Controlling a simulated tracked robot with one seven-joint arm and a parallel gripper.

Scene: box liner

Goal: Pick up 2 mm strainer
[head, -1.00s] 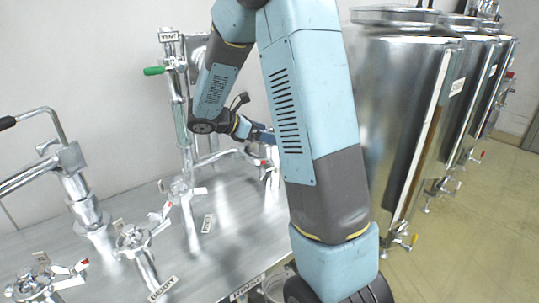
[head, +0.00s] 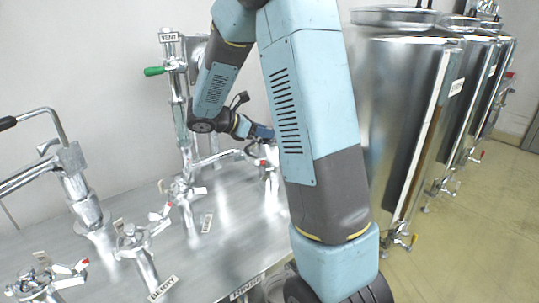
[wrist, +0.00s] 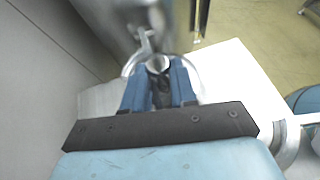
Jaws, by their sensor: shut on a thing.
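My gripper (wrist: 159,70) shows in the wrist view with its two blue fingers close together. They are shut on a shiny round metal piece (wrist: 158,62), which I take to be the 2 mm strainer. No size mark on it is legible, and the fingers hide its lower part. A curved metal rim shows on both sides of the fingers. In the head view my gripper (head: 262,132) is small, low over the far right of the metal bench, and partly behind my arm. The strainer cannot be made out there.
The metal bench (head: 120,275) carries pipe fittings and clamp valves (head: 133,238). A vertical pipe with a green-handled valve (head: 154,71) rises beside my forearm. Tall steel tanks (head: 405,110) stand at the right. A wall closes the back; open floor (head: 470,230) lies front right.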

